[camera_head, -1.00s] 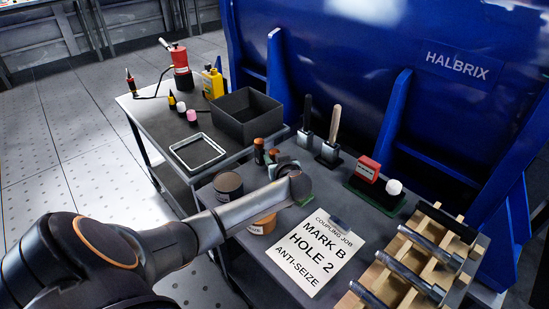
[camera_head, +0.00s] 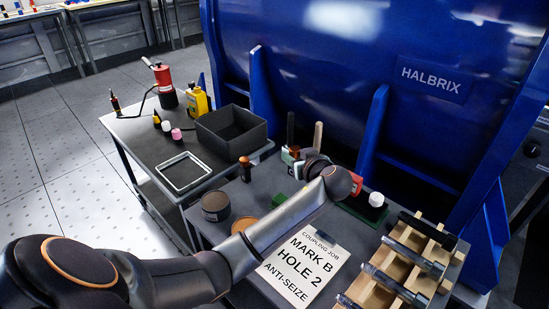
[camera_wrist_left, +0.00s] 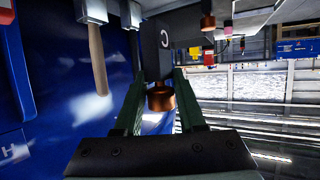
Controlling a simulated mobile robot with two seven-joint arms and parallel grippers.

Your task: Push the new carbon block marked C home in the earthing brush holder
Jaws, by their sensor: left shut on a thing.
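My left gripper (camera_head: 291,154) is shut on a carbon block, over the far part of the near table. In the left wrist view the block (camera_wrist_left: 153,50) is dark grey, carries a white letter C and has a copper-coloured round end (camera_wrist_left: 161,97) towards the palm. It sits between the two green fingers of the gripper (camera_wrist_left: 160,88). In the head view my wrist and fingers mostly hide it. A similar dark piece with a copper top (camera_head: 245,168) stands on the table to the left. I cannot make out the earthing brush holder. My right gripper is not in view.
Two upright handles (camera_head: 318,136) stand close behind the gripper. A red block (camera_head: 356,184) and a white knob (camera_head: 376,199) are to its right. A wooden rack with metal rods (camera_head: 415,262) is at front right. The blue HALBRIX housing (camera_head: 330,60) rises behind.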

